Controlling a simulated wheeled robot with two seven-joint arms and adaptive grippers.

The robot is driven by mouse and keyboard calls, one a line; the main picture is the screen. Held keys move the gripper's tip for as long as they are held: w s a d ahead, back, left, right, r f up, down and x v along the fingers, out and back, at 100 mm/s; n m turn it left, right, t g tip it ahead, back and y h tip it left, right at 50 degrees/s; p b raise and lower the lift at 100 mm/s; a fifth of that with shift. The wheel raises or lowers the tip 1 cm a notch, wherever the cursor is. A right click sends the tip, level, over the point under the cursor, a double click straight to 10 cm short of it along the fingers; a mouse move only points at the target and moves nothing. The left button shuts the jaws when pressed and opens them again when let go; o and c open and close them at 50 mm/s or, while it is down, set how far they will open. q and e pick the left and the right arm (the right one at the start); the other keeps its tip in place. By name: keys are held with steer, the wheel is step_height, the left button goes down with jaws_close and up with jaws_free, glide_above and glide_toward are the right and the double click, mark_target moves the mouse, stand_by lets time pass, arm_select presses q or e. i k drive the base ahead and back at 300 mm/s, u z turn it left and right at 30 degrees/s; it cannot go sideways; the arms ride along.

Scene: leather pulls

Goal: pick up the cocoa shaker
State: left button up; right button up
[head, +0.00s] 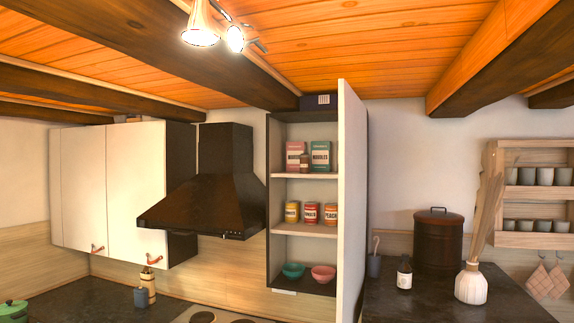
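I cannot tell for sure which item is the cocoa shaker. A small brown container (304,162) stands on the upper shelf of the open tall cabinet (292,231), in front of a pink box (294,150) and a teal noodle box (321,156). It is upright and its label is too small to read. A light wooden shaker-like or mill-like item (148,284) stands on the left counter, partly behind a blue-grey cup (140,297). Neither gripper is in view.
The cabinet door (352,200) stands open on the right, sticking out toward me. Several cans (310,213) fill the middle shelf; a teal bowl (293,270) and pink bowl (323,273) sit below. A range hood (205,200) is left.

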mark_target(304, 158)
steer(key=u, duration=0.75)
steer(key=i, duration=1.5)
steer(key=z, duration=0.8)
steer(key=i, duration=0.6)
steer(key=z, duration=0.55)
